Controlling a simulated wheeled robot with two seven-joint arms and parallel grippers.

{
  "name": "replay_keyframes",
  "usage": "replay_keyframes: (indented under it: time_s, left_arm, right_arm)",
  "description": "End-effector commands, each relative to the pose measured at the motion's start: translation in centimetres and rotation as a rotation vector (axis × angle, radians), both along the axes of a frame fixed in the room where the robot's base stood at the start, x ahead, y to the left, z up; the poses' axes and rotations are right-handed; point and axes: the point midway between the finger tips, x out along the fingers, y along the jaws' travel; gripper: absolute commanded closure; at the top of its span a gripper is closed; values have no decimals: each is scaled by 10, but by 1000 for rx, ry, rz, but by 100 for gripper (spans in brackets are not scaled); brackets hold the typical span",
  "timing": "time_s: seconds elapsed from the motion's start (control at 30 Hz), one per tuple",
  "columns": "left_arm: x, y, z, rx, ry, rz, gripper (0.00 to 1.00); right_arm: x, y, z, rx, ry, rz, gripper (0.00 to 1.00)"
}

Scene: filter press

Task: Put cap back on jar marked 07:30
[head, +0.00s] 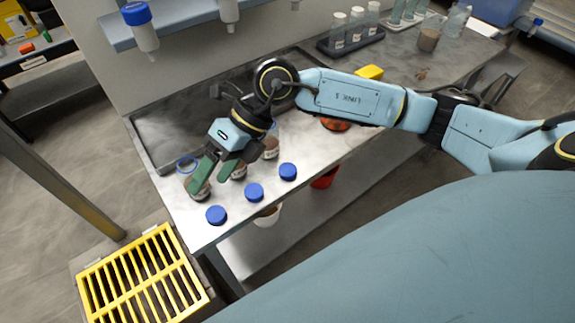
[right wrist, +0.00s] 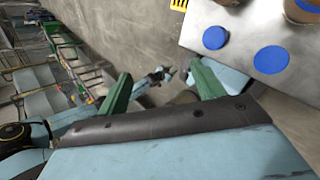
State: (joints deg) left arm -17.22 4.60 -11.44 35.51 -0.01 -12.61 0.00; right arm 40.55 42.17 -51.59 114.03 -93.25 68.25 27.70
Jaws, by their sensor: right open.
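Three brown-filled open jars stand in a row on the bench: a near one (head: 201,192), a middle one (head: 239,173) and a far one (head: 271,150). Their labels are too small to read, so I cannot tell which is 07:30. Three blue caps lie in front: left (head: 216,215), middle (head: 254,192) and right (head: 287,172). Two caps show in the right wrist view (right wrist: 215,37). My right gripper (head: 208,183) is open over the near and middle jars, partly hiding them. What looks like my left gripper (right wrist: 157,77) is small and far off in the right wrist view.
A blue ring (head: 187,164) is behind the near jar. A yellow grate (head: 145,278) stands on the floor, front left. A bottle rack (head: 350,45), a yellow block (head: 369,72) and a red-orange item (head: 335,125) are further right. The bench's front edge lies close to the caps.

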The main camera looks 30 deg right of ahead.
Motion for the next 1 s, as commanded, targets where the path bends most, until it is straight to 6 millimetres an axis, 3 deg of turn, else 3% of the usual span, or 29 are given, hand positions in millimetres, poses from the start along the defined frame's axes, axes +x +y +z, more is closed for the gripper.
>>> replay_keyframes:
  time_s: [0.03, 0.1, 0.2, 0.33, 0.47, 0.77, 1.0]
  left_arm:
    - [0, 0, 0, 0, 0, 0, 64]
    - [0, 0, 0, 0, -1, 0, 64]
    - [0, 0, 0, 0, -1, 0, 64]
    - [0, 0, 0, 0, -1, -1, 64]
    - [1, 0, 0, 0, -1, -1, 64]
    - [1, 0, 0, 0, -1, -1, 64]
    - [1, 0, -1, 0, -2, -1, 64]
  right_arm:
    - [12, -30, -10, -152, -21, -3, 32]
    - [24, -70, -20, -348, -28, -16, 32]
    - [36, -120, -23, -568, -30, -52, 32]
    - [44, -159, -19, -733, -25, -92, 32]
    - [46, -172, -16, -789, -20, -109, 32]
    - [46, -172, -18, -789, -19, -106, 32]
    - [45, -171, -54, -788, -15, -104, 32]
